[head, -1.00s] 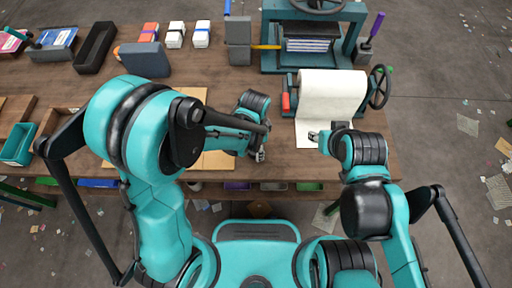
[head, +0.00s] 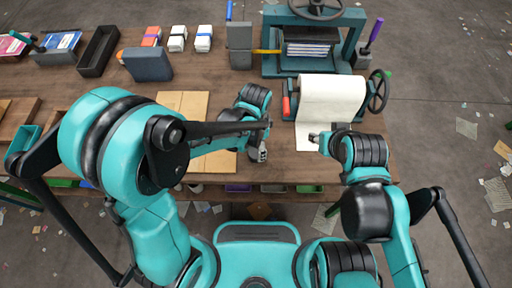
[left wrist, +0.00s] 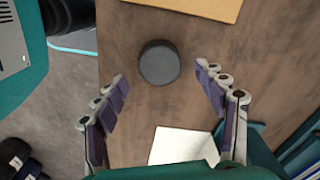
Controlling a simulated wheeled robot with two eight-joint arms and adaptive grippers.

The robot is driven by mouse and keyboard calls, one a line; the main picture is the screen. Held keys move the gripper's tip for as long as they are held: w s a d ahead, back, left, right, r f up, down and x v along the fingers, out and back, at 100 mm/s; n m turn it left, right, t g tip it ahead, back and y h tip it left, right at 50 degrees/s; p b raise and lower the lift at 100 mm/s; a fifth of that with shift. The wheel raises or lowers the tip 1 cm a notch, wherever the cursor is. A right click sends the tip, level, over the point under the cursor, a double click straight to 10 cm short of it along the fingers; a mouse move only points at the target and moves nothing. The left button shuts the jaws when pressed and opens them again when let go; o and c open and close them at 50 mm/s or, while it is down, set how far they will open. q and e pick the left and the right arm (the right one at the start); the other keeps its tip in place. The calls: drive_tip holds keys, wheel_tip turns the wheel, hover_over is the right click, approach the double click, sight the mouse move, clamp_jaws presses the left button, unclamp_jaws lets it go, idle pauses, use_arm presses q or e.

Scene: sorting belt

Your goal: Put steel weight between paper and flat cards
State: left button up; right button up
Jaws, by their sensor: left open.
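The steel weight (left wrist: 159,63) is a dark round disc on bare wood in the left wrist view. The tan flat cards (left wrist: 205,6) lie above it in that view, and the white paper (left wrist: 182,146) lies below it, both apart from it. In the head view the flat cards (head: 183,104) lie at centre left and the paper (head: 331,97) hangs from a roller at the right. My left gripper (head: 259,152) is open, with its fingers (left wrist: 161,95) spread just short of the weight. The weight is not discernible in the head view. My right gripper (head: 314,137) is over the paper, its jaws too small to judge.
A press (head: 312,40) stands at the back right, and the paper roller has a handwheel (head: 377,92). A dark block (head: 147,64), a black tray (head: 99,50) and several small boxes (head: 177,38) stand along the back left. The table's front edge is close to my left gripper.

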sight(256, 151)
use_arm(q)
wheel_tip(256, 151, up, 8)
drive_tip(key=p, duration=0.2)
drive_tip(key=shift+f, duration=0.2)
use_arm(e)
wheel_tip(256, 151, up, 3)
drive_tip(key=shift+f, duration=0.15)
use_arm(q)
drive_tip(key=s+a+r+n+t, duration=0.2)
drive_tip(key=a+r+n, duration=0.3)
drive_tip(key=a, duration=0.3)
drive_tip(key=s+a+r+n+t, duration=0.3)
drive_tip(key=a+r+n+t, duration=0.2)
drive_tip(key=a+n, duration=0.3)
drive_tip(key=shift+s+a+r, duration=0.15)
drive_tip(key=shift+a+r, duration=0.05)
drive_tip(key=shift+a, duration=0.4)
drive_tip(key=shift+f+b, duration=0.9)
use_arm(e)
drive_tip(key=shift+f, duration=0.9)
